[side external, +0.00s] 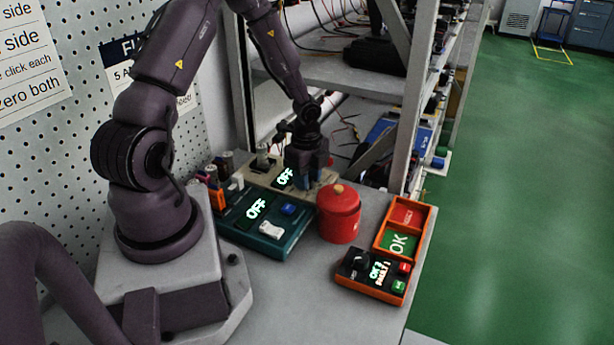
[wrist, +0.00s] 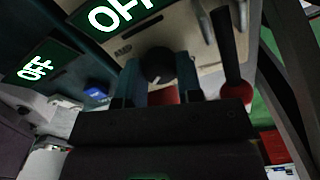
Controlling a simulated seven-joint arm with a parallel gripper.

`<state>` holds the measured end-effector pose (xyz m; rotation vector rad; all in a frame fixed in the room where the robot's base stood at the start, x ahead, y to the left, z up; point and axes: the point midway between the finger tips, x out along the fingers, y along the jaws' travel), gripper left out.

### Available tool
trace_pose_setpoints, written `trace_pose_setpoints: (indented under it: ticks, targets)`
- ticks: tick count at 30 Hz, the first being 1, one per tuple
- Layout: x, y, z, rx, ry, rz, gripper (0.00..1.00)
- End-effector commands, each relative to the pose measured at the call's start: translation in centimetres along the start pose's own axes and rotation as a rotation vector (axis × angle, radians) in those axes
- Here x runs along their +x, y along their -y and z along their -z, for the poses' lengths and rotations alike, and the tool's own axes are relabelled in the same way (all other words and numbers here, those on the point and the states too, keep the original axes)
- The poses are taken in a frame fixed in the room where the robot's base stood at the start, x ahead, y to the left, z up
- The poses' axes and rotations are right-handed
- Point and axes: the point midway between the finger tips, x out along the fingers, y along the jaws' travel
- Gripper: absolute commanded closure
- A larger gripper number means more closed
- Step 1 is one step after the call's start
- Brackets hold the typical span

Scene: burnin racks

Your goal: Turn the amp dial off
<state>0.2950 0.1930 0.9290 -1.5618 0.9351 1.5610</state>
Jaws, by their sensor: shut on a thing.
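The amp unit is a beige panel marked AMP, seen in the wrist view (wrist: 185,32). Its lit display (wrist: 115,12) reads OFF, as it also does in the side view (side external: 285,177). The amp dial is a round black knob (wrist: 158,64) with a pale pointer mark, standing on this panel. My gripper (wrist: 160,82) has a finger on each side of the dial and is shut on it. In the side view my gripper (side external: 308,180) points down over the amp unit, and the dial is hidden there.
A teal unit (side external: 238,222), also showing OFF, sits in front of the amp. A red canister (side external: 338,216) stands close to my gripper's right. An orange-edged control box (side external: 372,275) and an orange tray (side external: 429,226) lie further right. A metal rack post (side external: 418,100) rises behind.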

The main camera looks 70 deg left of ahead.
Motion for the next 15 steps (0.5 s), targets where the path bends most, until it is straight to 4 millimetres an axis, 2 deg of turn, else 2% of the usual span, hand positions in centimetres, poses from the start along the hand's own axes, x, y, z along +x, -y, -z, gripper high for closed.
trace_pose_setpoints:
  ticks: [15]
  targets:
    - [-0.04, -0.05, -0.16, 0.115, 0.003, -0.003, 0.91]
